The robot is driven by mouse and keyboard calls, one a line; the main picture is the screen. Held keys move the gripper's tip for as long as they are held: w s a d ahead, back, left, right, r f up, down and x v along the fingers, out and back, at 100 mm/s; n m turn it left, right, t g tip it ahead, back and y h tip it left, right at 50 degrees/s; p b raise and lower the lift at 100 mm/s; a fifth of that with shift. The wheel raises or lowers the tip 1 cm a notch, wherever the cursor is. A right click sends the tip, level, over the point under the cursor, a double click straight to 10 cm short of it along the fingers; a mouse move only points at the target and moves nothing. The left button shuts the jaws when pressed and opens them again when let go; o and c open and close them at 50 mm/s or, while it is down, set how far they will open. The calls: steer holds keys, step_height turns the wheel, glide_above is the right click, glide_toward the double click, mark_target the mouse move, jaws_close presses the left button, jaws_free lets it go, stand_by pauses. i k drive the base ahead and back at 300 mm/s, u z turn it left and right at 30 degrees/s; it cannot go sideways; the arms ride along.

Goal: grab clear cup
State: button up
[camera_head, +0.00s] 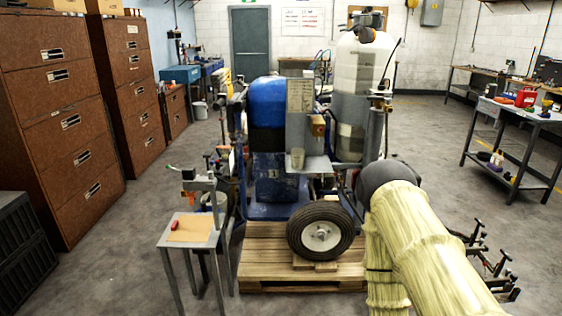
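A small pale, translucent cup (297,158) stands upright on a grey metal shelf (318,166) at the front of the line striper (268,110). It looks like the clear cup, but it is small in the picture and I cannot see whether anything is in it. My arm, in a yellowish sleeve, fills the lower right, to the right of the cup and apart from it. My gripper does not show.
A white tank (355,90) rises behind right. A small stand (208,226) with a red object is front left. Brown cabinets (50,110) line the left. Open floor lies between machine and right workbench (515,118).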

mark_target(298, 159)
steer(key=u, duration=0.7)
steer(key=i, duration=1.3)
steer(key=z, duration=0.2)
